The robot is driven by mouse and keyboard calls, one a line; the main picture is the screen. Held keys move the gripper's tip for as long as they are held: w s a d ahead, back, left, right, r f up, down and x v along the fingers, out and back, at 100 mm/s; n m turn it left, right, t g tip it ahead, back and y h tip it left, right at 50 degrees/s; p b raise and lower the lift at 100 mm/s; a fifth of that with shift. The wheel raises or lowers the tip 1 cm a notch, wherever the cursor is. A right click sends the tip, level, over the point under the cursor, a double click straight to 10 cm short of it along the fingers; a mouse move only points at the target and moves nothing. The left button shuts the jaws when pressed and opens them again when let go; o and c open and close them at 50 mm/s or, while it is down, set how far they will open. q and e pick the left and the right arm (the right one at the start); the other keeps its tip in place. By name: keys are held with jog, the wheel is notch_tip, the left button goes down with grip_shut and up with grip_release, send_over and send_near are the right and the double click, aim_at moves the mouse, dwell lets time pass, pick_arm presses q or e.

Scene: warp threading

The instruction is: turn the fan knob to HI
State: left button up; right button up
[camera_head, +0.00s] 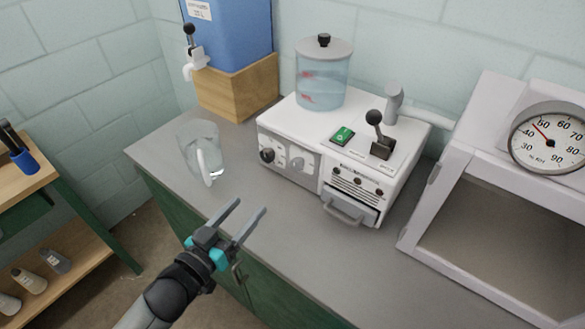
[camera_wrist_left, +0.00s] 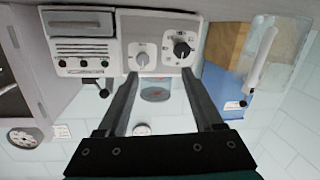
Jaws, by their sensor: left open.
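The white machine (camera_head: 395,165) stands on the grey counter, with two dials on the left of its front. One is a dark round knob (camera_head: 267,155), and beside it is a light grey knob (camera_head: 297,163). In the left wrist view, which is upside down, the dark knob (camera_wrist_left: 182,48) and the light knob (camera_wrist_left: 142,59) show beyond the fingertips. The lettering is too small to read, so I cannot tell which is the fan knob or its setting. My left gripper (camera_head: 251,206) is open and empty, in front of the panel and apart from both knobs.
A clear pitcher (camera_head: 200,152) stands left of the machine. Behind it a blue tank (camera_head: 233,35) with a tap sits on a wooden block (camera_head: 238,90). A lever (camera_head: 376,130) and green switch (camera_head: 342,135) are on the machine's top. A white cabinet with a gauge (camera_head: 548,138) stands right.

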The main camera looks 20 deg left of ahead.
aim_at(295, 167)
pick_arm(q)
jog(key=w+d+h, duration=0.1)
jog(key=w+d, duration=0.1)
jog(key=w, duration=0.2)
jog(key=w+d+h, duration=0.1)
jog(key=w+d, duration=0.1)
jog(key=w, duration=0.3)
jog(key=w+d+r+m+b, duration=0.1)
jog(key=w+d, duration=0.1)
jog(key=w, duration=0.2)
jog(key=shift+w+d+t+h, duration=0.25)
jog(key=shift+t+h, duration=0.05)
jog(key=shift+h, duration=0.1)
jog(key=shift+c, duration=0.2)
grip_shut()
